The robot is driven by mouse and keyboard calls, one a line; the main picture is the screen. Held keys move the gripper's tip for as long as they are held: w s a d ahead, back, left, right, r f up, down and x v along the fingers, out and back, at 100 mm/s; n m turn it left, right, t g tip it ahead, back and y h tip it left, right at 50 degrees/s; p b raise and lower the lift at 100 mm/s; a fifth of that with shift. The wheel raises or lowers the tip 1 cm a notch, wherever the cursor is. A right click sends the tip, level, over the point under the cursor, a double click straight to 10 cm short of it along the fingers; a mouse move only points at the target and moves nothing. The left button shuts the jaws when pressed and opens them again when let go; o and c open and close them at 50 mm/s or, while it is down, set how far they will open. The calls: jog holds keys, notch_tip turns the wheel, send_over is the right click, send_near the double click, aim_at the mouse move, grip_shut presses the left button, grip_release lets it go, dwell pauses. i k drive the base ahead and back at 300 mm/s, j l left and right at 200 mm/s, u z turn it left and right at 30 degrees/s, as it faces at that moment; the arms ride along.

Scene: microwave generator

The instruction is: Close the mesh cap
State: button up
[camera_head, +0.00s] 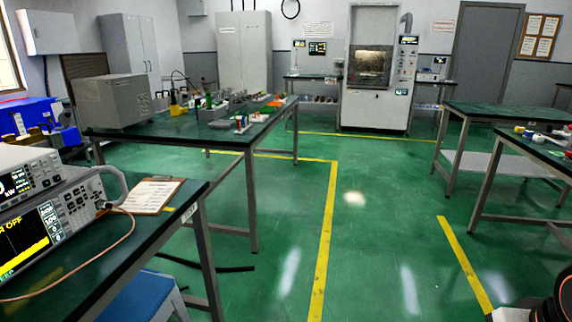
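I cannot make out a mesh cap for certain in this view. A tall light-grey machine (376,107) stands against the back wall, with a dark-framed window (371,60) in its upper front. The window looks brownish and grainy; whether it is a mesh, and whether it is open or shut, is too small to tell. Part of my arm shows at the bottom right corner. My gripper is not in view.
A bench with instruments (50,222) stands at the near left, a blue stool (145,297) beneath its edge. A cluttered green-topped table (165,132) stands behind it. More tables (500,117) are on the right. The green floor (385,225) between is clear, with yellow lines.

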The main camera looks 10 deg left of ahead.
aim_at(64, 118)
jog(key=i+l, duration=0.1)
jog(key=i, duration=1.55)
jog(key=i+u, duration=0.7)
jog(key=u, duration=0.2)
jog(key=i+l+u, duration=0.15)
jog(key=i+u, duration=0.55)
jog(key=u, duration=0.15)
jog(key=i+l+u, duration=0.2)
jog(key=u, duration=0.2)
jog(key=i+l+u, duration=0.2)
jog(key=u, duration=0.25)
jog(key=i+l+u, duration=0.15)
jog(key=l+u, duration=0.25)
jog(key=j, duration=0.1)
